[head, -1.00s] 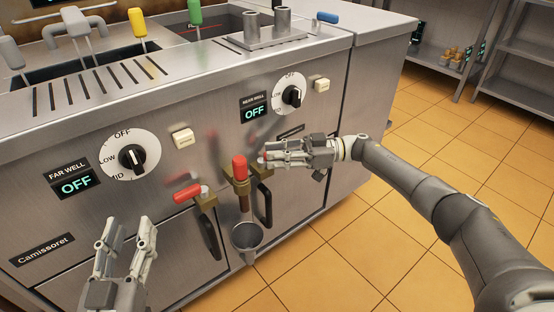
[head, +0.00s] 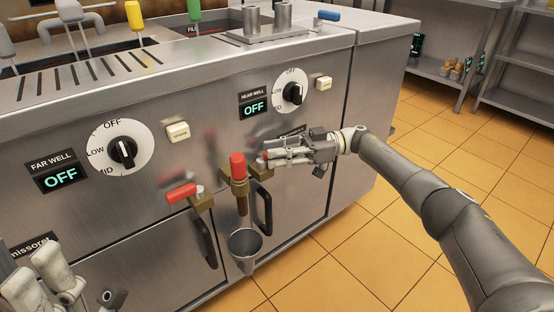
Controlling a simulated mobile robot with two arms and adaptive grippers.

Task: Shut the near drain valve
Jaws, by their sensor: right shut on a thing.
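Three brass valves with red handles sit low on the steel front. The left valve (head: 182,193) has its handle lying nearly level. The middle valve (head: 238,167) has its red handle upright, above a spout and a funnel (head: 244,243). The right valve (head: 262,171), under the near well dial, is mostly hidden behind my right gripper (head: 270,154). Only its brass body and a bit of red show at the fingertips. My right gripper is shut on that valve's handle. My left gripper (head: 38,272) is at the lower left, fingers apart, empty and away from the valves.
The near well dial (head: 293,95) and far well dial (head: 122,150) stand above, both displays reading OFF. Black door handles (head: 263,207) stick out below the valves. The slatted top (head: 88,80) is above. Open tiled floor (head: 345,245) lies to the right, with shelves (head: 455,70) behind.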

